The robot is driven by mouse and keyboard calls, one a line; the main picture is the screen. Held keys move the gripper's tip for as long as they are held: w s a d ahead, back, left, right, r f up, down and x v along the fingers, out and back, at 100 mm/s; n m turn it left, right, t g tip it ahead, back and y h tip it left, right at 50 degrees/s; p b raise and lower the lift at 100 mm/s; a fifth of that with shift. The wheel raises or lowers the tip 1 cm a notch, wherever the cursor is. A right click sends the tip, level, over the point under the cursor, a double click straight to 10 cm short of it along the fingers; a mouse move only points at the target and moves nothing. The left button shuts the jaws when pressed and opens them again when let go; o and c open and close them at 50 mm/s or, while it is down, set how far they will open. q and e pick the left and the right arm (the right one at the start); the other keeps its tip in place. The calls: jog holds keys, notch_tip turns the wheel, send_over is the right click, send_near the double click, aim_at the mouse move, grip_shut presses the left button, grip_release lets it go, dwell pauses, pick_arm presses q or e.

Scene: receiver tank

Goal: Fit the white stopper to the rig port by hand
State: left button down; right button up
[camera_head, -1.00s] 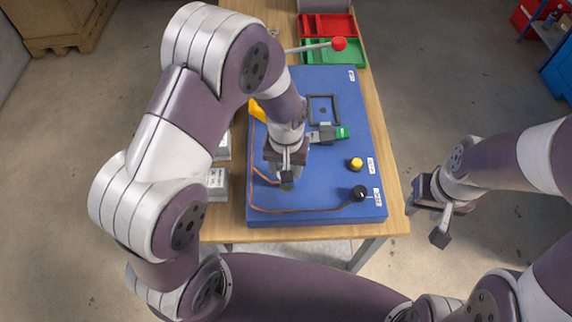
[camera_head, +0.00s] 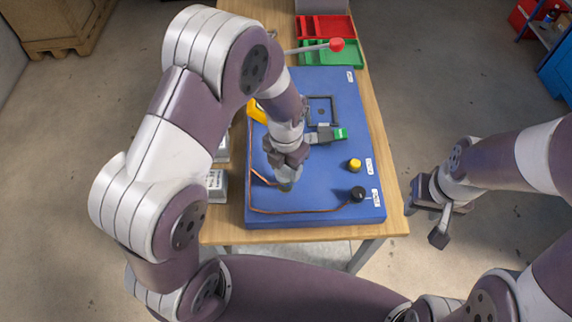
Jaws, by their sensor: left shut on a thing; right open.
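My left gripper (camera_head: 286,185) points down, low over the front left part of the blue rig panel (camera_head: 325,180). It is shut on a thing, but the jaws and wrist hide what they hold. I see no white stopper in the open. The port is not clear to see, and I cannot tell whether the held thing touches the panel. My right gripper (camera_head: 424,222) is open and empty, off the right edge of the table above the floor.
The panel bears a green-ended fitting (camera_head: 340,134), a yellow knob (camera_head: 354,165), a black knob (camera_head: 358,193) and a copper line (camera_head: 300,211). A red-balled lever (camera_head: 337,44) stands near red (camera_head: 338,26) and green (camera_head: 348,57) trays. Grey labelled blocks (camera_head: 216,184) sit left of the panel.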

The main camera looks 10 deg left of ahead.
dwell(0.3)
pick_arm(q)
jog(key=shift+p, duration=0.3)
jog(key=shift+r, duration=0.1)
jog(key=shift+f, duration=0.5)
dwell(0.3)
